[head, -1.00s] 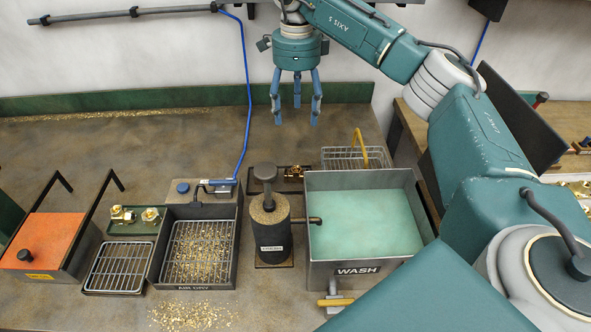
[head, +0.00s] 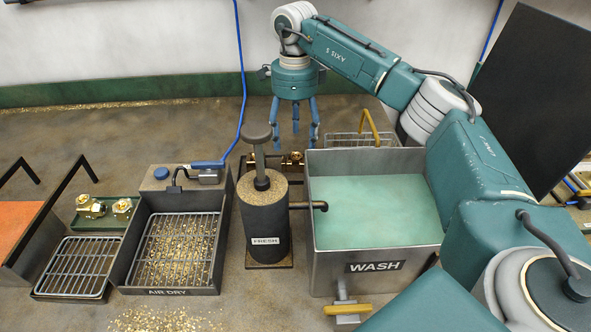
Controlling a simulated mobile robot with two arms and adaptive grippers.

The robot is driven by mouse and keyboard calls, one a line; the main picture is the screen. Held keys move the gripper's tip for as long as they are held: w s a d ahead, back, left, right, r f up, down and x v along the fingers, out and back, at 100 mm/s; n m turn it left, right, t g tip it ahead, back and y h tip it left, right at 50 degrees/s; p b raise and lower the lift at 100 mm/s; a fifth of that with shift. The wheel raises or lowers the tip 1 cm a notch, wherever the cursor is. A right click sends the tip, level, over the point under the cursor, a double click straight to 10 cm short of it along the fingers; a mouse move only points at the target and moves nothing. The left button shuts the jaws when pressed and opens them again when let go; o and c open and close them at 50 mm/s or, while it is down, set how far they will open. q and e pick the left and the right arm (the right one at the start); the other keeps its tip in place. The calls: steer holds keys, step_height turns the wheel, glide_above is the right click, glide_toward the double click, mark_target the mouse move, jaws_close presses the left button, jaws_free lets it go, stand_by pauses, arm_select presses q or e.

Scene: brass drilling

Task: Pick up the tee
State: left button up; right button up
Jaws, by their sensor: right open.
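A small brass fitting (head: 291,160), which looks like the tee, lies on a dark tray behind the black FRESH pump (head: 264,215). The pump hides part of the tray. My right gripper (head: 295,138) hangs fingers-down just behind and above this fitting, its blue fingers spread and empty. I cannot tell the exact gap between the fingertips and the fitting. Two other brass fittings (head: 90,206) sit on a green tray at the left; their exact shapes are hard to tell. My left gripper is not in view.
The WASH tub (head: 375,266) stands right of the pump, with a wire basket and its yellow handle (head: 371,125) behind it. The AIR DRY tray (head: 168,291) with brass chips and a wire rack (head: 77,266) stand left. The bench behind is mostly clear.

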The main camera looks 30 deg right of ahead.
mark_target(295, 157)
step_height(295, 157, down, 4)
steer(key=shift+d+p, duration=0.1)
steer(key=shift+p, duration=0.2)
steer(key=f, duration=0.1)
steer(key=f+p, duration=0.1)
steer(key=f, duration=0.3)
steer(key=shift+w+d, duration=0.15)
steer(key=shift+w, duration=0.1)
steer(key=shift+c, duration=0.5)
jaws_close()
